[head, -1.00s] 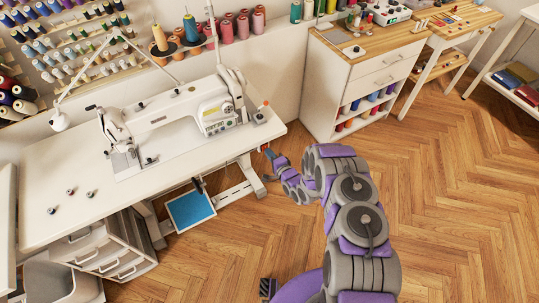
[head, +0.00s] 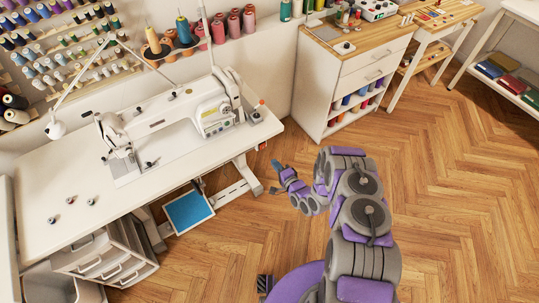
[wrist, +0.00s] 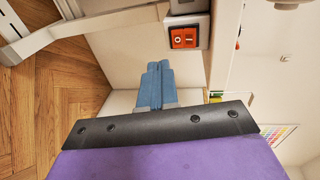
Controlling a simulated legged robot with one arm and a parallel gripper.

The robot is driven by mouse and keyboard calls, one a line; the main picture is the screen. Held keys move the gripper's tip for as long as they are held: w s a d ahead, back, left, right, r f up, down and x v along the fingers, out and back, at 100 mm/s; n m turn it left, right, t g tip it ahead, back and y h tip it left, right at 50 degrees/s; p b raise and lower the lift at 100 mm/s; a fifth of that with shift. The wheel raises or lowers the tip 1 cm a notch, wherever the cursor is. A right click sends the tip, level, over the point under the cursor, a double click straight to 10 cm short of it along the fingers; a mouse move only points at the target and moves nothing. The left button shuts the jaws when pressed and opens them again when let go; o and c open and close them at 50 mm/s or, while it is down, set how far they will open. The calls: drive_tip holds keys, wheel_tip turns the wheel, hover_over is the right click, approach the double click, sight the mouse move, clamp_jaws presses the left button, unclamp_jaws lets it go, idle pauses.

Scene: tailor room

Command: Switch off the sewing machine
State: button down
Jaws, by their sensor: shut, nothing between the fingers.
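The sewing machine (head: 170,120) is white and stands on a white table (head: 130,185) at the left of the head view. In the wrist view, a red rocker switch (wrist: 184,38) with white markings sits in a pale box under the tabletop. My gripper (wrist: 160,66) shows two blue fingers pressed together and empty, with their tips just short of the switch and a little to its left. In the head view my gripper (head: 276,165) is low beside the table's right end, over the floor. The switch is too small to make out clearly there.
A blue pedal (head: 188,212) and the table's white leg frame (head: 235,190) are below the tabletop. A white cabinet with drawers (head: 360,75) stands to the right. Thread spools line the back wall. The wooden floor (head: 450,200) at the right is clear.

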drive_tip(key=s+d, duration=0.5)
drive_tip(key=w+d+r+n+g+h, duration=0.4)
drive_tip(key=w+d+r+n, duration=0.1)
drive_tip(key=w+d+r, duration=0.35)
drive_tip(key=s+d+r+n+g+h, duration=0.1)
drive_tip(key=s+d+r+g+h, duration=0.2)
drive_tip(key=r, duration=0.6)
drive_tip(key=s+d+r+n+g+h, duration=0.1)
drive_tip(key=s+d+r+h, duration=0.2)
drive_tip(key=r, duration=0.7)
drive_tip(key=s+r+n+g, duration=0.1)
drive_tip(key=s+r+g, duration=0.1)
drive_tip(key=s+r, duration=0.5)
drive_tip(key=s+r+g, duration=0.1)
drive_tip(key=s+r, duration=0.4)
drive_tip(key=s, duration=0.4)
drive_tip(key=s+a+r+n+g, duration=0.1)
drive_tip(key=s+a+r, duration=0.1)
drive_tip(key=s, duration=0.6)
drive_tip(key=s+a+r+n+g+y, duration=0.1)
drive_tip(key=s+a+r+g, duration=0.1)
drive_tip(key=s, duration=0.7)
drive_tip(key=s+a+r+n+g, duration=0.1)
drive_tip(key=s+a+r, duration=0.2)
drive_tip(key=s, duration=0.6)
drive_tip(key=shift+s+r+g+y+p, duration=0.25)
drive_tip(key=shift+r+y+p, duration=0.2)
drive_tip(key=shift+r, duration=0.25)
